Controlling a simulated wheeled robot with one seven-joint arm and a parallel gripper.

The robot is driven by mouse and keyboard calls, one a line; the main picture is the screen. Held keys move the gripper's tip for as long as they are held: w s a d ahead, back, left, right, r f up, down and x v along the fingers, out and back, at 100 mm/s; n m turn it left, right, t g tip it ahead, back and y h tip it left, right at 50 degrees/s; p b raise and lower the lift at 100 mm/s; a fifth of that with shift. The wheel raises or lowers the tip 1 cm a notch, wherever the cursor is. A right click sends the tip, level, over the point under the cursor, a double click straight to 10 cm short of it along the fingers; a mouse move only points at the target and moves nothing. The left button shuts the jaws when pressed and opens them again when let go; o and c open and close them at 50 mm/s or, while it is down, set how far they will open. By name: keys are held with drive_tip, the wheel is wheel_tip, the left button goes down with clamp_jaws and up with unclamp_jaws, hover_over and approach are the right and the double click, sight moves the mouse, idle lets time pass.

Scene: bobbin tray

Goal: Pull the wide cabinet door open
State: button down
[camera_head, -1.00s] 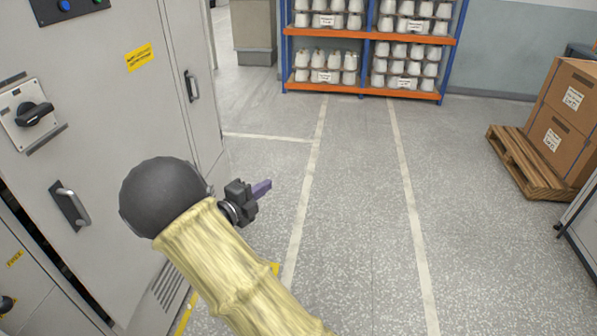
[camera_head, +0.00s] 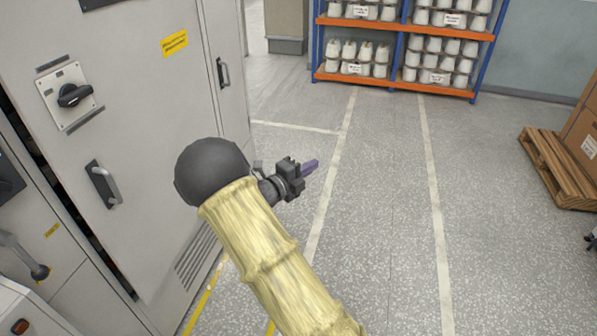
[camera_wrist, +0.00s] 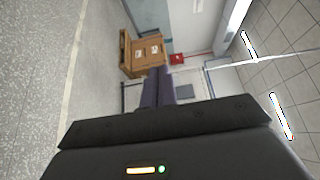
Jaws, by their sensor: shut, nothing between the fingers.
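The wide cabinet door (camera_head: 140,150) is a large grey panel at the left of the head view. It carries a yellow label, a black rotary switch (camera_head: 75,95) and a metal pull handle (camera_head: 104,184). A dark gap runs along its left edge. My gripper (camera_head: 312,166) is to the right of the door, over the floor, and apart from the handle. Its fingers are shut and empty, pointing right, away from the cabinet. In the wrist view the closed fingers (camera_wrist: 157,88) point toward the room, and no handle shows there.
A narrower grey door with its own handle (camera_head: 222,73) stands right of the wide door. A rack (camera_head: 405,25) of white bobbins is at the back. A wooden pallet (camera_head: 548,160) with cartons is at right. The floor between is clear.

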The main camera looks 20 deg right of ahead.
drive_tip(key=p+x, duration=0.1)
drive_tip(key=x, duration=0.5)
drive_tip(key=shift+d, duration=0.25)
drive_tip(key=shift+w+a, duration=0.15)
idle(1.2)
drive_tip(key=w+a+b, duration=0.2)
drive_tip(key=w+a, duration=0.5)
drive_tip(key=a, duration=0.5)
drive_tip(key=shift+d, duration=0.1)
